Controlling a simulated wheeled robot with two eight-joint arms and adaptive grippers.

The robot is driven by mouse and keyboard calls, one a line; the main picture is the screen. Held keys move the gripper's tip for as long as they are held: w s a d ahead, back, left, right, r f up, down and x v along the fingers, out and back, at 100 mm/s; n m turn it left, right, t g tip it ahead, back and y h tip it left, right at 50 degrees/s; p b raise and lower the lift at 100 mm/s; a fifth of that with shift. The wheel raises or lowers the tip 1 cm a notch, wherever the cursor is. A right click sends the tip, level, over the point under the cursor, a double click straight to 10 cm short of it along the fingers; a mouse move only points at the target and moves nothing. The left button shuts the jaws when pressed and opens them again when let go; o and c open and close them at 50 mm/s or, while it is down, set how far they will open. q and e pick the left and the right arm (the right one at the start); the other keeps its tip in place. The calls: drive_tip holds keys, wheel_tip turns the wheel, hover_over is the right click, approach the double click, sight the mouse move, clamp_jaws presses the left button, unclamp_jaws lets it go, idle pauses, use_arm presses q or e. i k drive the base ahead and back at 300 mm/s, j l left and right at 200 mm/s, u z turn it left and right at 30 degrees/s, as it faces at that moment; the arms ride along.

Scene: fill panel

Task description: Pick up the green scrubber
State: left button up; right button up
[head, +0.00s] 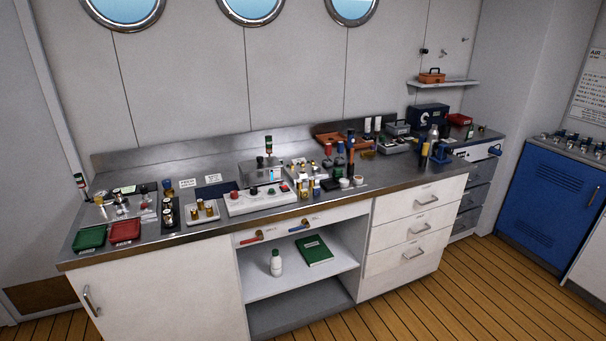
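No gripper of mine is in view. I cannot tell for certain which item is the green scrubber. All are too small to make out in detail.
A green tray (90,238) and a red tray (125,232) sit at the counter's front left. A white panel box (262,204) and several small bottles and fittings crowd the middle. The wooden floor in front is clear.

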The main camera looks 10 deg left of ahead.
sight(337, 172)
drive_tip(key=u, duration=0.25)
drive_tip(key=i+l+u, duration=0.3)
drive_tip(key=u, duration=0.15)
drive_tip(key=i+l+u, duration=0.3)
drive_tip(key=u, duration=0.2)
